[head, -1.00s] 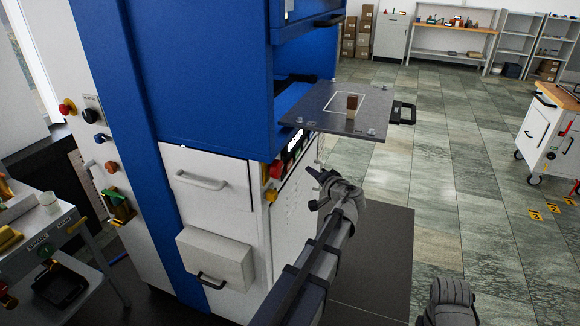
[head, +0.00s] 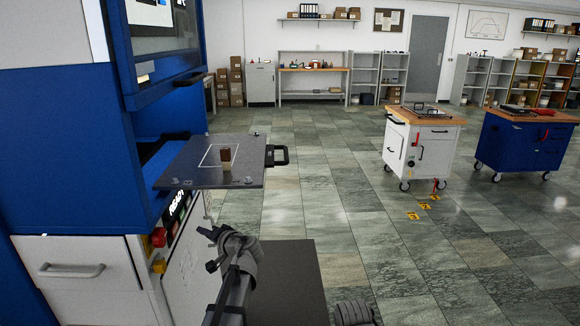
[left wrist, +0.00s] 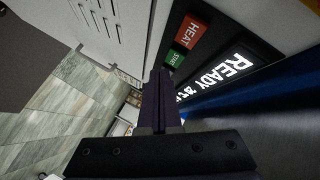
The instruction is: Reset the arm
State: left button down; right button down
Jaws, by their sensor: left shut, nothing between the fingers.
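My left arm comes up from the bottom of the head view, and its left gripper (head: 212,250) is near the press front, below the pulled-out tray. The gripper also shows in the left wrist view (left wrist: 160,80), with its fingers together and nothing between them. Behind the fingers there are a red HEAT button (left wrist: 190,31), a green START button (left wrist: 176,58) and a READY display (left wrist: 222,72). Only a dark rounded part of my right arm shows at the bottom edge of the head view; its gripper is out of view.
The blue press (head: 60,140) stands at the left, with a grey tray (head: 190,178) out of it bearing a small brown block (head: 226,158). A white cart (head: 424,150) and a blue cart (head: 520,145) stand at the right.

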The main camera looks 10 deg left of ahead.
pick_arm(q)
jog(key=s+d+f+m+g+h+p, duration=0.1)
jog(key=s+d+h, duration=0.3)
jog(key=s+d, duration=0.5)
jog(key=s+d+f+m+g+h+p, duration=0.1)
jog(key=s+d+f+g+h+p, duration=0.3)
jog(key=s+d, duration=0.4)
jog(key=s+d+f+m+g+h+p, duration=0.2)
jog(key=s+d, duration=0.7)
jog(key=d, duration=0.8)
jog(key=shift+s+d+f+g+h+p, duration=0.3)
jog(key=shift+f+g+h+p, duration=0.3)
jog(key=shift+h, duration=0.3)
jog(key=shift+a, duration=0.1)
